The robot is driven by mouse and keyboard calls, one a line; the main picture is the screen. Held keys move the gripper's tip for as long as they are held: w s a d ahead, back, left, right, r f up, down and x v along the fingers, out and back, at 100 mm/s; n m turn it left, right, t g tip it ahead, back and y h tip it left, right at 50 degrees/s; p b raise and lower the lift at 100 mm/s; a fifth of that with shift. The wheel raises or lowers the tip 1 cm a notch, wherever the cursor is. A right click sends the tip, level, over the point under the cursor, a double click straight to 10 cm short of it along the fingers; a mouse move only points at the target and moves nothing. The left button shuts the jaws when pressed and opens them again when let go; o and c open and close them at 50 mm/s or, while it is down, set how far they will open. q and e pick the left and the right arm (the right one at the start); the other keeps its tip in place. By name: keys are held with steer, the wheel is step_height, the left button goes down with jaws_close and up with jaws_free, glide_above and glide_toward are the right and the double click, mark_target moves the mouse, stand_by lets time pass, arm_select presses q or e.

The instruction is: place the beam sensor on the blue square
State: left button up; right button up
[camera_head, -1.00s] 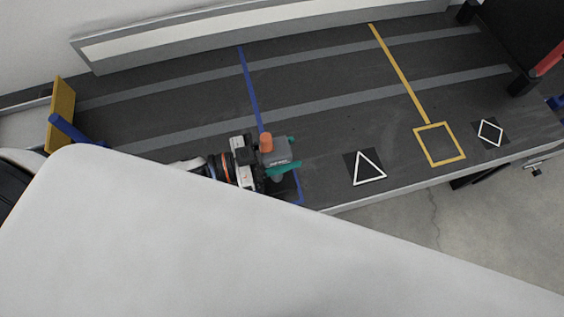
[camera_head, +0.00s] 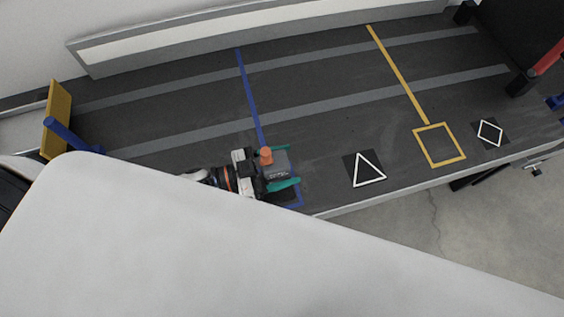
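The beam sensor (camera_head: 276,164) is a small grey box with an orange cap. It is at the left gripper, over the far part of the blue square (camera_head: 299,198). Only the blue square's right and lower-right edge shows; the sensor, the gripper and my pale body hide the rest. My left gripper (camera_head: 279,171) reaches in from the left with teal fingers along the sensor's sides and appears shut on it. I cannot tell whether the sensor touches the table. My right gripper is not in view.
The dark table has a blue line (camera_head: 250,95), a yellow line and yellow square (camera_head: 439,146), a white triangle (camera_head: 366,170) and a white diamond (camera_head: 490,133). A yellow plate (camera_head: 57,118) stands at the left. The table's middle is clear.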

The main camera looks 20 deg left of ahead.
arm_select(q)
steer(key=shift+r, duration=0.25)
steer(key=v, duration=0.7)
steer(key=shift+s+a, duration=0.15)
steer(key=shift+a, duration=0.1)
